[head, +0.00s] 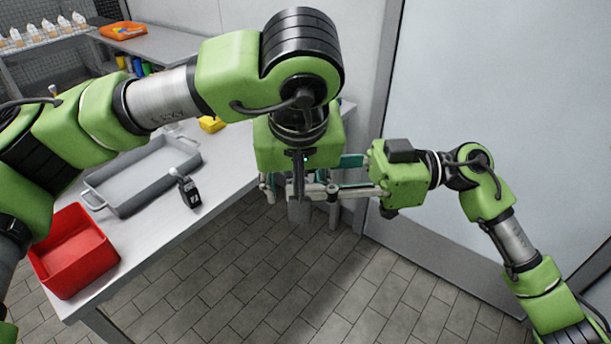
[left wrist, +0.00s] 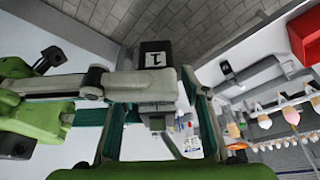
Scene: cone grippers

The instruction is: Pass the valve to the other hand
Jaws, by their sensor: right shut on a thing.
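The valve shows in the left wrist view as a black block with a white "1" label (left wrist: 154,58) and what looks like a grey metal body below it. My right gripper (head: 333,180) reaches in from the right and is shut on it; its finger crosses the left wrist view from the left. My left gripper (head: 299,186) points down beside the right one. In the left wrist view its two teal-padded fingers (left wrist: 161,98) stand apart, one on each side of the valve's body. Whether they touch it is unclear. In the head view the valve is mostly hidden by the grippers.
A worktable (head: 150,238) on the left carries a grey metal tray (head: 122,208), a red bin (head: 72,262) and a small black labelled device (head: 187,190). A yellow item (head: 211,124) lies farther back. Tiled floor below the grippers is clear; a pale door stands on the right.

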